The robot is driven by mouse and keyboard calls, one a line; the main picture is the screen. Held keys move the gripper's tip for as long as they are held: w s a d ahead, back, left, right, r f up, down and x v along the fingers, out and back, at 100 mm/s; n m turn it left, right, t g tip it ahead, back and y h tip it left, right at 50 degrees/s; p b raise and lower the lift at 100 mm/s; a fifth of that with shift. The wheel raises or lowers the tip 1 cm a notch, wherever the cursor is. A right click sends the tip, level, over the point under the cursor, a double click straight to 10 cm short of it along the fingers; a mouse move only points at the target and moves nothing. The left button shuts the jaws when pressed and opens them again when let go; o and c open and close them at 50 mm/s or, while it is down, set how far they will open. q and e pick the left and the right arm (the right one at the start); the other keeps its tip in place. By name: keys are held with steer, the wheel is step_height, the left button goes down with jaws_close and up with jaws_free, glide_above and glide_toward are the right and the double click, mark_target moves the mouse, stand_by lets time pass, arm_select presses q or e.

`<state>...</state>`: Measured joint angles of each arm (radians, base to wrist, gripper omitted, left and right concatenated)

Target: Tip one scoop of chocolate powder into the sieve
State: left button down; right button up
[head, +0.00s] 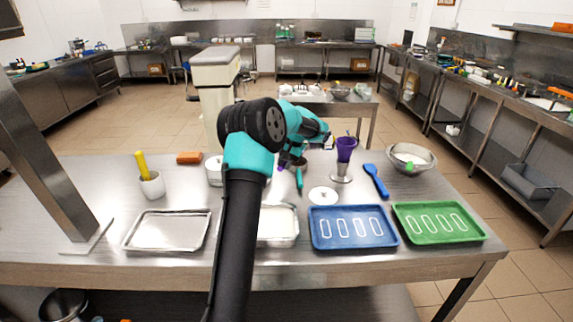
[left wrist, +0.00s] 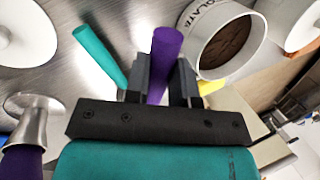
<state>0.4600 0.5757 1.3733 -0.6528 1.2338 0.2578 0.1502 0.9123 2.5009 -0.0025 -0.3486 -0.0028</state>
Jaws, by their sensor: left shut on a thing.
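My left gripper (head: 292,161) is shut on a purple handle, at the back middle of the table in the head view. In the left wrist view the purple handle (left wrist: 162,55) stands out between the two fingers (left wrist: 160,88). I take it as the scoop's handle; its bowl and any load are hidden. Beside it, apart from the fingers, is a white tub (left wrist: 207,60) of brown chocolate powder. No sieve can be told for certain. A metal bowl (head: 426,164) with a pale inside stands at the right. My right gripper is not in view.
A teal handle (head: 299,178) lies close to my gripper. A metal stand (head: 341,173) with a purple top, a white disc (head: 323,197) and a blue spoon (head: 376,181) are right of it. Blue (head: 318,240) and green (head: 401,229) trays fill the front right.

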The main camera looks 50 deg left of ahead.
arm_select(q)
steer(key=h, duration=0.1)
steer(key=a+t+h, duration=0.1)
steer(key=shift+s+r+h, duration=0.15)
steer(key=shift+s+h, duration=0.05)
steer(key=shift+h, duration=0.1)
steer(key=shift+r, duration=0.1)
steer(key=shift+d+r, duration=0.1)
steer(key=shift+r, duration=1.05)
